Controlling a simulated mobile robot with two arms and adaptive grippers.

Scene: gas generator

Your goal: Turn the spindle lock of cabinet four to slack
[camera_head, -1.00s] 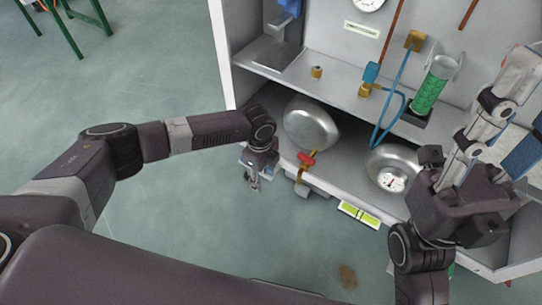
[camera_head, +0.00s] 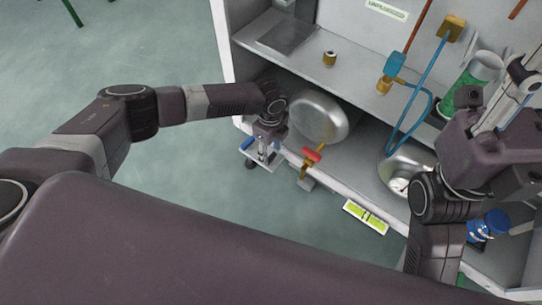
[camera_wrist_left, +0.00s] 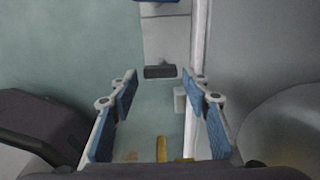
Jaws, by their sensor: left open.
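The open grey cabinet (camera_head: 262,52) fills the upper right of the head view. I cannot tell for sure which part is its spindle lock. A small red handle on a brass fitting (camera_head: 312,154) sits at the cabinet's lower front edge. My left gripper (camera_head: 261,152) hangs to the left of it, apart from it, by the cabinet's front left corner. In the left wrist view its blue-padded fingers (camera_wrist_left: 163,108) are wide apart with nothing held. A dark block (camera_wrist_left: 160,72) shows beyond them. My right gripper (camera_head: 508,92) is partly cut off at the right; its opening is unclear.
A round metal vessel (camera_head: 318,118) stands just right of my left wrist. A second vessel (camera_head: 396,168) is partly behind my right arm. A blue tube (camera_head: 428,80) runs above the shelf, near a green cylinder (camera_head: 455,100). A yellow-green level (camera_head: 366,217) lies along the front.

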